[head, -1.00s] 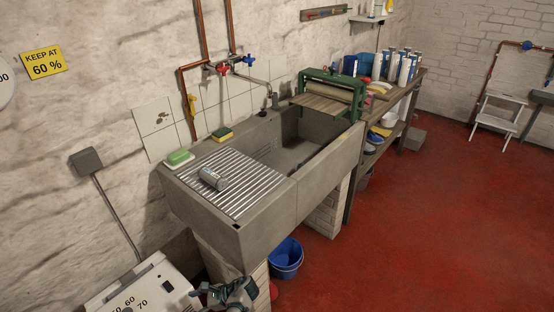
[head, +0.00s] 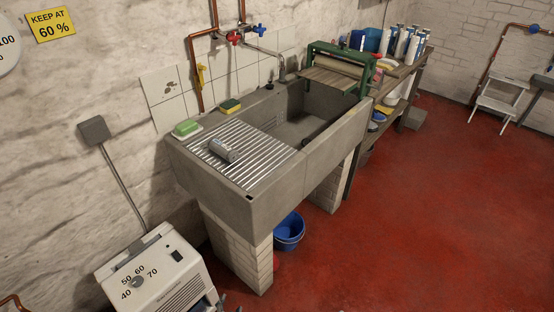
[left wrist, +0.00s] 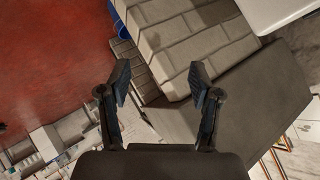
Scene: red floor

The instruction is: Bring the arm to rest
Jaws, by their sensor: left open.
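My left gripper shows in the left wrist view (left wrist: 160,80), with its two dark fingers wide apart and nothing between them. In the head view only a small dark part of it shows at the bottom edge, beside the white dial unit (head: 155,275). Past the fingers, the wrist view shows a pale brick pier (left wrist: 185,40) and a broad grey surface. My right gripper is in neither view.
A concrete sink (head: 245,205) with a ribbed drainer stands on brick piers (head: 240,255). A grey can (head: 223,149) lies on the drainer. A blue bucket (head: 289,232) is below. A loaded shelf (head: 415,70) stands beyond. Red floor (head: 430,200) is clear at right.

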